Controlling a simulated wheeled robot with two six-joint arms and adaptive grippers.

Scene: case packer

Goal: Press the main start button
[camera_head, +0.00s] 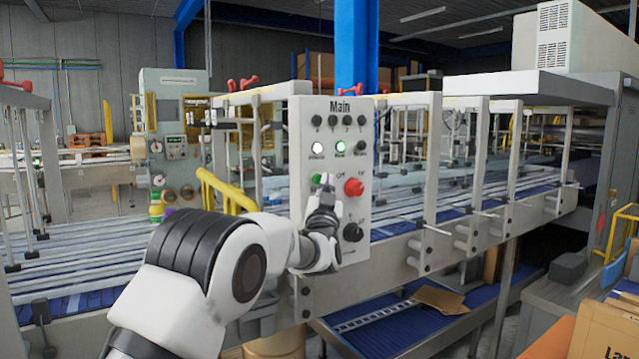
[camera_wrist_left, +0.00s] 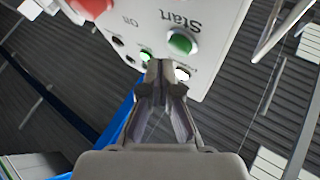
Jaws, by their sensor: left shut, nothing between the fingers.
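The grey control panel labelled Main (camera_head: 336,106) stands upright in the middle of the head view. Its green Start button (camera_head: 318,180) is partly hidden behind my left gripper (camera_head: 325,181); a red button (camera_head: 354,187) sits to its right. In the wrist view the green Start button (camera_wrist_left: 180,43), with "Start" printed beside it, lies just past the tips of my left gripper (camera_wrist_left: 160,64). The gripper is shut and empty, pointing at the panel. I cannot tell whether the tips touch the panel. My right gripper is in neither view.
The panel also holds a lit white lamp (camera_head: 318,148), a lit green lamp (camera_head: 340,146) and several black knobs. A yellow rail (camera_head: 226,190) stands to the left of the panel. Conveyor lanes with blue belts (camera_head: 405,224) run behind it on both sides.

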